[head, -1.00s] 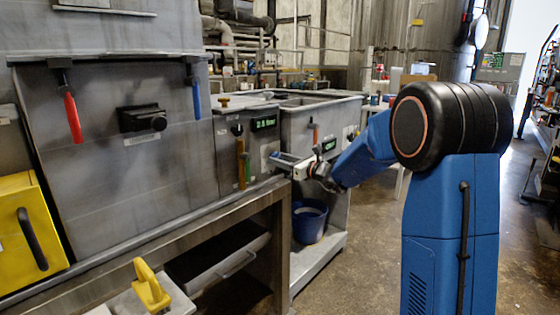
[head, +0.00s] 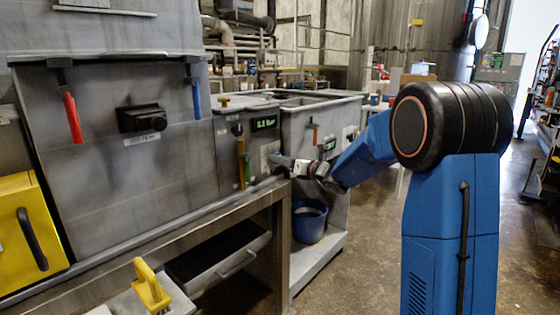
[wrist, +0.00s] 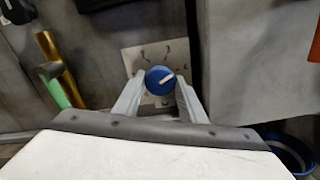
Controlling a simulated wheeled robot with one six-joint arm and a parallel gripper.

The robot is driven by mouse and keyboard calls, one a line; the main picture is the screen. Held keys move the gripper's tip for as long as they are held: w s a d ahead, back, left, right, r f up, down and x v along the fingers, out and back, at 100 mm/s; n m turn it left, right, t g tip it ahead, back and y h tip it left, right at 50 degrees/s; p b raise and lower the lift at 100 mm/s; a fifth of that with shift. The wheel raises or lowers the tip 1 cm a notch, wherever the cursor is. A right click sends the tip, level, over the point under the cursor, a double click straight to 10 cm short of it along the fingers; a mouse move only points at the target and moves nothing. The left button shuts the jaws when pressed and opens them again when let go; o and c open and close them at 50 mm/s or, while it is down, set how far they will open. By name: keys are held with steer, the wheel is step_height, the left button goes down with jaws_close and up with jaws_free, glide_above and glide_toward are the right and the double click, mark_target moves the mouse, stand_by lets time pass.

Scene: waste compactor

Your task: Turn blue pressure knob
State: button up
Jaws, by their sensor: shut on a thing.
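The blue pressure knob (wrist: 160,80) is round with a white pointer line, which points to the upper right in the wrist view. It sits in front of a pale dial plate (wrist: 165,56) with dark markings on the grey panel. My gripper (wrist: 158,88) has one finger on each side of the knob and is shut on it. In the head view my gripper (head: 277,158) is at the panel's right part, below the green display (head: 264,123). The knob is hidden there.
A brass and green handle (wrist: 55,70) is left of the knob, and a blue bucket (head: 309,220) stands below right. A red-handled lever (head: 72,117), a blue-handled lever (head: 196,98) and a black knob (head: 141,118) are farther left. The ledge (head: 150,236) runs below the panel.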

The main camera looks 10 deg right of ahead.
steer(key=shift+f, duration=0.15)
steer(key=o, duration=1)
steer(key=shift+s+d, duration=0.1)
steer(key=v, duration=1.7)
steer(key=shift+s, duration=0.1)
